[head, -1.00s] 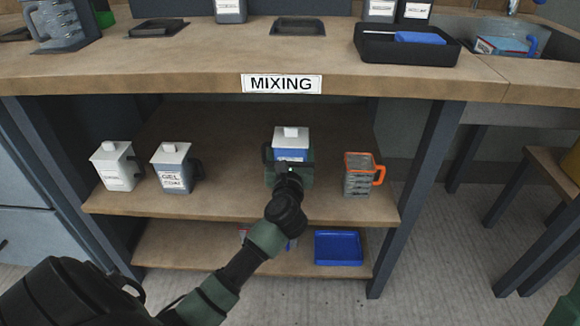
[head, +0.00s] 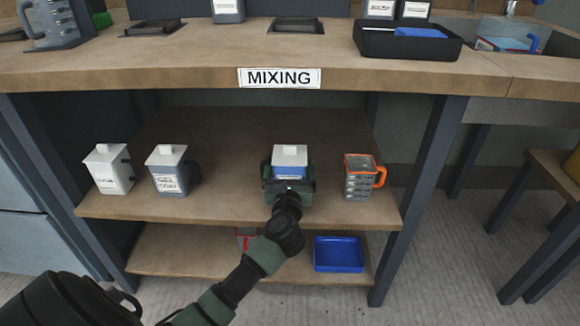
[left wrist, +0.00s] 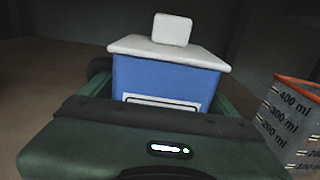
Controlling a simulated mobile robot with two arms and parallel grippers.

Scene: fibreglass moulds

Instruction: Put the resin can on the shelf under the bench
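The resin can (head: 289,156), blue with a white lid and knob, stands upright at the upper shelf under the bench. It also shows close up in the left wrist view (left wrist: 165,82), its label mostly hidden behind the gripper body. My left gripper (head: 288,178) reaches in from the front with its fingers around the can's sides and appears shut on it. Whether the can's base touches the shelf (head: 225,205) is hidden. My right gripper is not in view.
Left on the shelf stand a whitish can (head: 109,170) and a grey gel coat can (head: 170,172). A measuring jug with an orange handle (head: 359,178) stands close right of the can. The bench edge (head: 180,80) overhangs. A blue tray (head: 338,254) lies on the lower shelf.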

